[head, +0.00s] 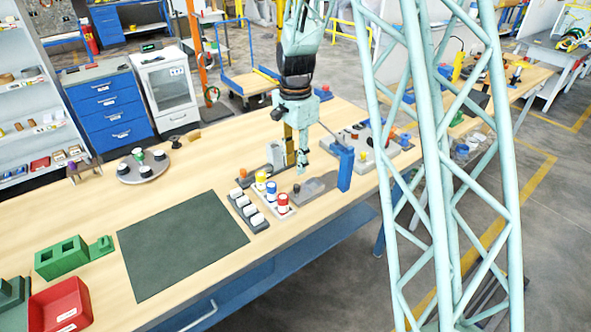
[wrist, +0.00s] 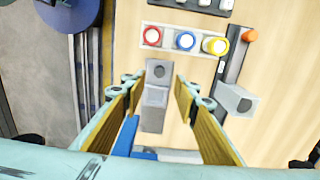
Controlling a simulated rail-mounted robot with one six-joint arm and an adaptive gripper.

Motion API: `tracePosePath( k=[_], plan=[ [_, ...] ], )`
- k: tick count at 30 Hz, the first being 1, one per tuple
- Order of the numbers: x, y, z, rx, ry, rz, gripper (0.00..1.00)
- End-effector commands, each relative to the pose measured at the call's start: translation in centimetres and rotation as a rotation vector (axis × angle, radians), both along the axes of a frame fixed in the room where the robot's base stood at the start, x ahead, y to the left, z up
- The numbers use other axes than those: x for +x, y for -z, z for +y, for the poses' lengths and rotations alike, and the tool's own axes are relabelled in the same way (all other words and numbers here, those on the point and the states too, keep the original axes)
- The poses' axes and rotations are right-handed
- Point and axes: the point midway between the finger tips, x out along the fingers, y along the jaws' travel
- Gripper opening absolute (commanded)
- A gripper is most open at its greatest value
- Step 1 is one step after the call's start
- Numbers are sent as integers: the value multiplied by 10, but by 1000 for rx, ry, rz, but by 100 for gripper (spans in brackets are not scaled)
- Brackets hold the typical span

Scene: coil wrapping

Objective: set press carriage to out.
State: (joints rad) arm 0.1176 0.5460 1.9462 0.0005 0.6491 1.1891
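My gripper (head: 302,163) points down above the bench beside a blue press post (head: 345,169). In the wrist view my gripper (wrist: 158,90) is open, its fingers apart on either side of a grey stepped piece with a round hole (wrist: 155,112). This piece looks like part of the press base or carriage (head: 314,187); I cannot tell which. It sits below the fingertips, and I cannot see any contact.
A white tray holds red (wrist: 152,36), blue (wrist: 186,40) and yellow (wrist: 215,45) capped pieces. Right of it in the wrist view is a dark rail with an orange knob (wrist: 250,35) and a grey block (wrist: 238,99). A dark green mat (head: 182,245) lies clear on the bench.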

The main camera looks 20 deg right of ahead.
Motion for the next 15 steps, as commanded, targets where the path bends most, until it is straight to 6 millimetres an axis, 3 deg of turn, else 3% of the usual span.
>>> tracePosePath(
  k=[15],
  plan=[
    [0,-12,0,0,0,1,28]
  ],
)
